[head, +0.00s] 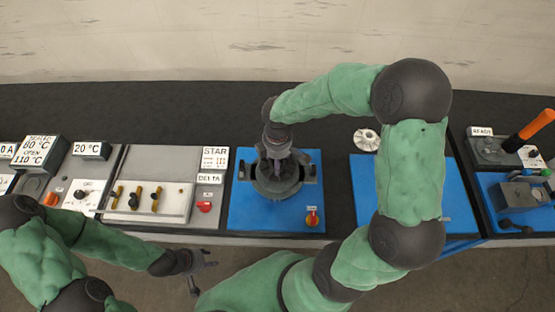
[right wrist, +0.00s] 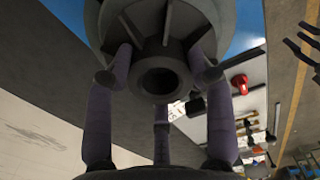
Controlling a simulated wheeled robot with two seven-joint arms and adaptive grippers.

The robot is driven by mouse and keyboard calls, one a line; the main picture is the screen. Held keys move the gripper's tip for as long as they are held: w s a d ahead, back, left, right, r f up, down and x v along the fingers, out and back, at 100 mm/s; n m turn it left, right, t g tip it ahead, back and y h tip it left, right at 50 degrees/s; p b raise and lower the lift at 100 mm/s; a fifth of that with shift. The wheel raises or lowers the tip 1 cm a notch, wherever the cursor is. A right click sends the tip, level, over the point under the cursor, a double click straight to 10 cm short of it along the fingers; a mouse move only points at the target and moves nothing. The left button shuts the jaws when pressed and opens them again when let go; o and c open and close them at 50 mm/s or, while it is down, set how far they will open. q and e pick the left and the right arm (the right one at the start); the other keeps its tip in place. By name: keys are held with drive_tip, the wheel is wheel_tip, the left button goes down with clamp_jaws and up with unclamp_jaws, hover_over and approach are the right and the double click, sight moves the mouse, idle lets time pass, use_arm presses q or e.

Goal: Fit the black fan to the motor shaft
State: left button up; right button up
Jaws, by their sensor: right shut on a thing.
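The black fan (right wrist: 160,55) fills the top of the right wrist view, showing a dark grey finned disc with a round hub and central bore. My right gripper (head: 277,160) has its three purple fingers closed around that hub; it also shows in the right wrist view (right wrist: 160,92). In the head view it points down over the dark grey motor (head: 308,178) on a blue mat. The motor shaft is hidden, and I cannot tell whether the fan is seated on it. My left gripper (head: 203,276) is open and empty in front of the bench.
A white finned wheel (head: 366,139) lies right of the motor, behind another blue mat (head: 363,185). A red knob (head: 312,217) stands on the motor's mat. A switch panel (head: 150,200) and STAR/DELTA labels (head: 214,160) lie left. An orange-handled tool (head: 535,124) stands far right.

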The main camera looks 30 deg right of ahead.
drive_tip(key=shift+f+b, duration=0.9)
drive_tip(key=shift+f, duration=0.4)
drive_tip(key=o, duration=1.4)
drive_tip(key=shift+r, duration=0.1)
wheel_tip(320, 180, up, 12)
